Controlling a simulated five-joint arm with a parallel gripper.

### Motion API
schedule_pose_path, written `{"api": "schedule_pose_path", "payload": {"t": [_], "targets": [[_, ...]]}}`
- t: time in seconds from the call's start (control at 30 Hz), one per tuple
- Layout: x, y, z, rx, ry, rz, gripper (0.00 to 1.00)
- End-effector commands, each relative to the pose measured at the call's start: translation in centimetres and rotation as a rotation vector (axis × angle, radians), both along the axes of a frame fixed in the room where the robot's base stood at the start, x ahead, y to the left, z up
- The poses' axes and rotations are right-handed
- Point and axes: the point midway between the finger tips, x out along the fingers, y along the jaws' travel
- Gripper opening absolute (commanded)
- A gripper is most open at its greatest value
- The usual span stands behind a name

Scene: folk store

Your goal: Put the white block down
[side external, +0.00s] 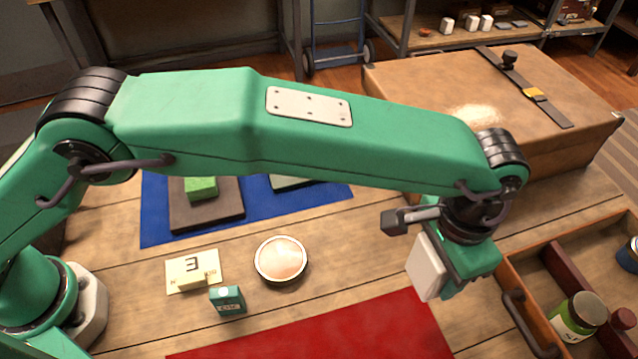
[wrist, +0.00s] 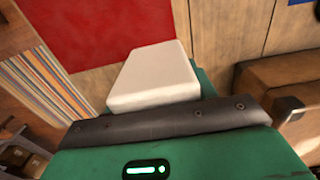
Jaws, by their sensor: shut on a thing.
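My gripper (side external: 447,270) is shut on the white block (side external: 424,268), at the right of the side external view. The block is tilted and appears held above the wooden table, close to the right end of the red mat (side external: 330,335). In the wrist view the white block (wrist: 155,78) stands out beyond the dark edge of my green gripper, with the red mat (wrist: 110,30) behind it. The inner faces of the jaws are hidden.
A wooden tray (side external: 520,265) with jars lies at the right. A large brown case (side external: 430,85) stands behind. A round dish (side external: 281,260), a small dark green box (side external: 227,300) and a letter card (side external: 180,265) lie left of centre. A blue mat (side external: 320,195) holds a green block (side external: 201,187).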

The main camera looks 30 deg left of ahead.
Motion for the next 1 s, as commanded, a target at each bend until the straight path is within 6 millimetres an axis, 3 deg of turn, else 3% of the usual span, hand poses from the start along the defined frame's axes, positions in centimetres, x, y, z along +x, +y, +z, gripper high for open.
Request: {"api": "schedule_pose_path", "payload": {"t": [0.57,1.0], "targets": [[8.5,1.4,-5.2,0.0,0.0,0.002,0.34],[10.4,1.6,-6.3,-0.001,-0.001,0.0,0.34]]}}
